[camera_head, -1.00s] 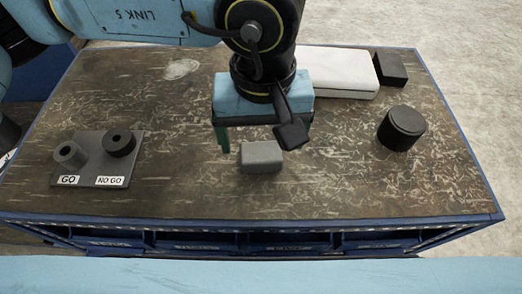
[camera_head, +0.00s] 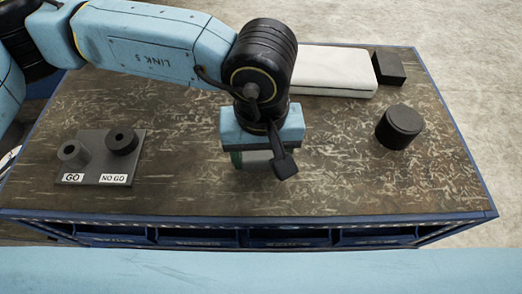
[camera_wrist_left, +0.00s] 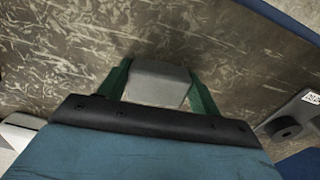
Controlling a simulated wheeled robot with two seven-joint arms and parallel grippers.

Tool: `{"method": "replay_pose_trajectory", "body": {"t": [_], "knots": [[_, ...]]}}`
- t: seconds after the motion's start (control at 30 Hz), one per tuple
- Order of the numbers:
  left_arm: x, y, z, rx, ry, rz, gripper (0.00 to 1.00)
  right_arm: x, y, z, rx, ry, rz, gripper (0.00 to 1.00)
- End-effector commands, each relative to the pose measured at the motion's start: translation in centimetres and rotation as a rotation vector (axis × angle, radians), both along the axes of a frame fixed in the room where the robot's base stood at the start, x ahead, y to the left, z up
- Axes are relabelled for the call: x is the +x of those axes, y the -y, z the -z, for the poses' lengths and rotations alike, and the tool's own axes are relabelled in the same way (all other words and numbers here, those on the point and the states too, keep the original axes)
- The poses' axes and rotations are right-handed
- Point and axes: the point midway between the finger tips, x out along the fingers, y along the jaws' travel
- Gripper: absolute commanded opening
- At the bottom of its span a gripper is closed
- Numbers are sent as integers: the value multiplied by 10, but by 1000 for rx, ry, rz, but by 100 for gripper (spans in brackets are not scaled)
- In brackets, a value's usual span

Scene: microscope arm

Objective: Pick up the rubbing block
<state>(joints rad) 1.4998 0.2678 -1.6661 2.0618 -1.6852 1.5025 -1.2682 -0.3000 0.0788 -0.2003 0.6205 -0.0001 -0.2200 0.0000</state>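The rubbing block appears to be the grey block (camera_wrist_left: 158,83), which lies on the worktable between the two green fingers of my left gripper (camera_wrist_left: 160,84) in the left wrist view. One finger is on each side, very close to the block's sides; whether they touch it is hard to tell. In the head view the left gripper (camera_head: 258,158) points down over the block and its body hides most of it. The fingers look open around the block. My right gripper is not in view.
A gauge plate (camera_head: 103,176) marked GO and NO GO stands at left with two dark cylinders. A black cylinder (camera_head: 399,127) stands at right. A white case (camera_head: 334,72) and a black block (camera_head: 389,67) are at the back. The table's front (camera_head: 330,195) is clear.

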Motion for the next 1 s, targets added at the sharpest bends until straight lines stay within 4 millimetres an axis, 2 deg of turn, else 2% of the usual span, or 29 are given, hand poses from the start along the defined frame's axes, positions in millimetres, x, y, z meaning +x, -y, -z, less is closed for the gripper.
{"method": "replay_pose_trajectory", "body": {"t": [0.03,0.1,0.33,0.43,0.8,1.0], "knots": [[0,0,0,0,0,0,46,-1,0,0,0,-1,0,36],[0,0,0,0,0,0,37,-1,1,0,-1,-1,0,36],[0,0,-1,-1,1,0,36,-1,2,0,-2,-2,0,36],[1,0,-9,-1,3,0,36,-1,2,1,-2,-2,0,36],[1,0,-78,-2,4,-1,36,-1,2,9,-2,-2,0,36],[0,0,-98,-1,2,-2,36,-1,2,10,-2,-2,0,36]]}}
